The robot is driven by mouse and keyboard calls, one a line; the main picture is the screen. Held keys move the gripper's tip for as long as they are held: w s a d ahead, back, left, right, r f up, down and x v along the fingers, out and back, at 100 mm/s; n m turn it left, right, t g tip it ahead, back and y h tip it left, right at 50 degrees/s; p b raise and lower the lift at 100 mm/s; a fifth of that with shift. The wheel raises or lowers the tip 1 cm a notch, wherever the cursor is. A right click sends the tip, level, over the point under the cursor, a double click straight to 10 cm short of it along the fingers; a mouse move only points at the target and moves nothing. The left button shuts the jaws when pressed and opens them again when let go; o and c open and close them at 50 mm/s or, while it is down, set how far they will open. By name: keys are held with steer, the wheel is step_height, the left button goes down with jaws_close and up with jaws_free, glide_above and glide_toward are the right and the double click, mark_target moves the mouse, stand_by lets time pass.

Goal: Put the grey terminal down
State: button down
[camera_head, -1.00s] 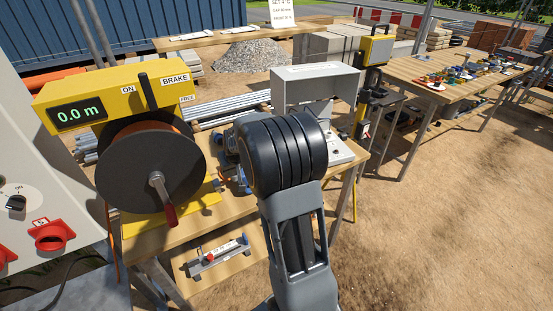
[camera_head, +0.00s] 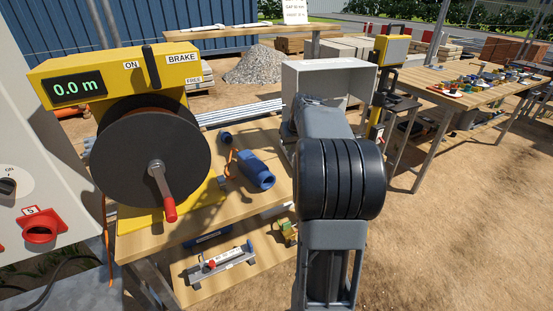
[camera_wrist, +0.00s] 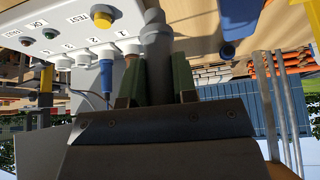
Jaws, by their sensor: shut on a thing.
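My gripper's two dark green fingers (camera_wrist: 157,80) show in the wrist view, shut on a grey cylindrical piece with a narrower tip, which I take as the grey terminal (camera_wrist: 156,48). It is held beside the white test panel (camera_wrist: 70,35), and I cannot tell whether it touches anything. In the head view my arm hides the gripper and the terminal. The panel has a yellow button (camera_wrist: 103,17), numbered sockets and a blue plug (camera_wrist: 106,72) in one of them.
A blue connector (camera_head: 256,169) lies on the wooden bench (camera_head: 225,208), right of the yellow cable reel (camera_head: 150,155). A grey open box (camera_head: 325,78) stands behind my arm. A red-and-grey tool (camera_head: 220,262) lies on the lower shelf. Sandy ground at the right is clear.

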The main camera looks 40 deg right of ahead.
steer(key=shift+w+a+f, duration=0.4)
steer(key=shift+w+f, duration=0.75)
steer(key=shift+f, duration=0.5)
steer(key=shift+w+a+f, duration=0.4)
steer(key=shift+w+f, duration=0.75)
steer(key=shift+f, duration=0.55)
steer(key=shift+w+a+f, duration=0.4)
steer(key=shift+w+f, duration=0.75)
steer(key=shift+f, duration=0.5)
steer(key=shift+f, duration=0.1)
steer(key=c, duration=0.9)
jaws_free()
